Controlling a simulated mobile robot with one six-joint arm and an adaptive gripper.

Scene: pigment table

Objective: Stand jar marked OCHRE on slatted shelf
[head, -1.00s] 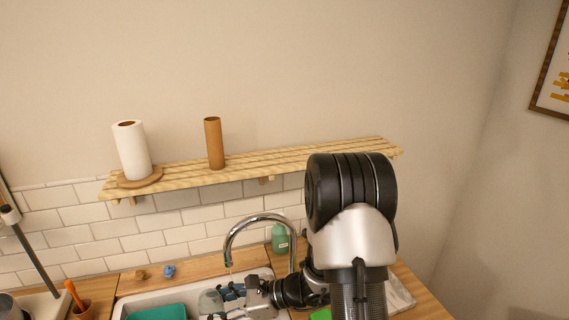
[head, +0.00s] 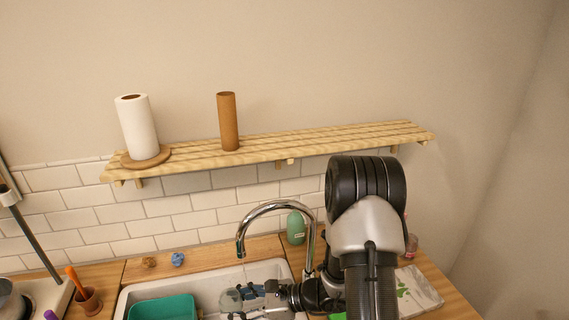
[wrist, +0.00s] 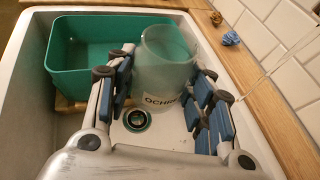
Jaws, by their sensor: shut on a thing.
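The jar marked OCHRE (wrist: 165,75) is a clear, pale cylinder with a dark-lettered label, seen in the wrist view between my fingers over the sink. My gripper (wrist: 160,92) is shut on it, with blue pads at its sides. In the head view my gripper (head: 252,297) and the jar (head: 230,300) are low, at the sink. The slatted shelf (head: 330,140) is on the wall above, well over the jar. Whether the jar touches the sink floor cannot be told.
The shelf holds a paper towel roll (head: 138,128) at left and a brown cardboard tube (head: 228,122); its right half is clear. The faucet (head: 275,207) arches beside my gripper. A teal basin (head: 163,308) sits in the sink (head: 200,277). A green bottle (head: 296,228) stands behind the faucet.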

